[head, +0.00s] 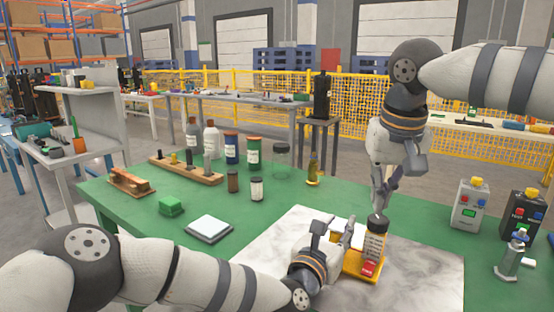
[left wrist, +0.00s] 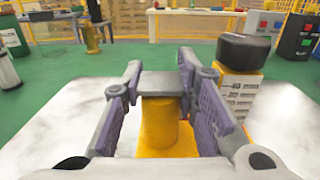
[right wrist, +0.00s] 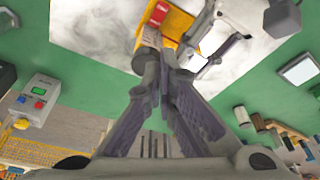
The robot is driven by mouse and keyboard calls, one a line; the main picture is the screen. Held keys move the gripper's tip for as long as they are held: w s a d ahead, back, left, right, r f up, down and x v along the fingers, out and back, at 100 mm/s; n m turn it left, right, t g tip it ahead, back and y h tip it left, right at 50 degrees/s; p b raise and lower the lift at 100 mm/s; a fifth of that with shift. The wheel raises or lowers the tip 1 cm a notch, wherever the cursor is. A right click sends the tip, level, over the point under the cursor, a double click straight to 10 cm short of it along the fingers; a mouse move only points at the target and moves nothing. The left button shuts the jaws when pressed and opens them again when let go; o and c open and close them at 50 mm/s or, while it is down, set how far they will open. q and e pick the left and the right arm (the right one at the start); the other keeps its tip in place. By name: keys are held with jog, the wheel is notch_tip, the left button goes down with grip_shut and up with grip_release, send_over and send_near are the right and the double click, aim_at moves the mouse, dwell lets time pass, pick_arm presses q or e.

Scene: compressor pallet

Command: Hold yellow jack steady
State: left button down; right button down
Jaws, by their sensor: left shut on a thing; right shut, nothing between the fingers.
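The yellow jack (head: 353,266) stands on the white marbled mat (head: 420,275). Its yellow post (left wrist: 160,125) with a grey top plate (left wrist: 160,84) shows in the left wrist view. Beside the post is a part with a printed scale and a black round top (left wrist: 243,48). My left gripper (head: 345,238) is shut on the yellow post, a finger on each side. My right gripper (head: 380,208) points down, shut and empty, at the black top. In the right wrist view its fingertips (right wrist: 165,62) are by the jack's yellow body (right wrist: 172,25); whether they touch is unclear.
On the green table (head: 190,262) are a white square pad (head: 209,228), a green block (head: 171,206), a wooden holder (head: 186,168) and several bottles and jars. A grey button box (head: 469,205), a black one (head: 522,212) and a blue-topped device (head: 513,255) stand at the right.

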aim_at(378, 223)
jog(key=d+f, duration=0.3)
jog(key=f, duration=0.3)
jog(key=shift+w+d+f, duration=0.2)
jog(key=shift+w+d, duration=0.05)
jog(key=shift+d, duration=0.05)
jog(key=shift+f, duration=0.1)
dwell(0.7)
jog(key=shift+a, duration=0.25)
jog(key=shift+w+a, duration=0.1)
jog(key=shift+a, duration=1.3)
